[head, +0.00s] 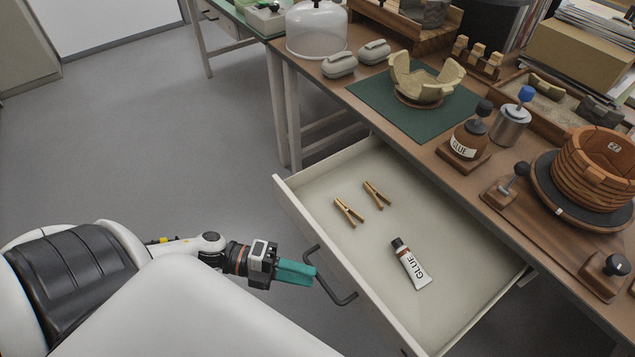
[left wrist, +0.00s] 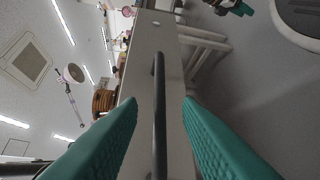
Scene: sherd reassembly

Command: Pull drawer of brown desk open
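The brown desk (head: 375,98) has its pale drawer (head: 345,290) pulled well out, with the inside showing in the head view. The dark bar handle (head: 340,293) is on the drawer front. It also shows upright in the left wrist view (left wrist: 159,110). My left gripper (head: 312,275), with teal fingers, is at the handle. In the left wrist view its fingers (left wrist: 160,112) are spread apart, with the handle between them and a gap on each side. My right gripper (left wrist: 243,8) shows small at the top of the left wrist view, away from the drawer.
Two wooden clothespins (head: 349,211) (head: 377,194) and a glue tube (head: 410,263) lie in the drawer. The desk top holds a green mat (head: 372,100) with a partial bowl (head: 425,80), a glue bottle (head: 468,140) and a brown pot (head: 592,170). The floor left of the drawer is clear.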

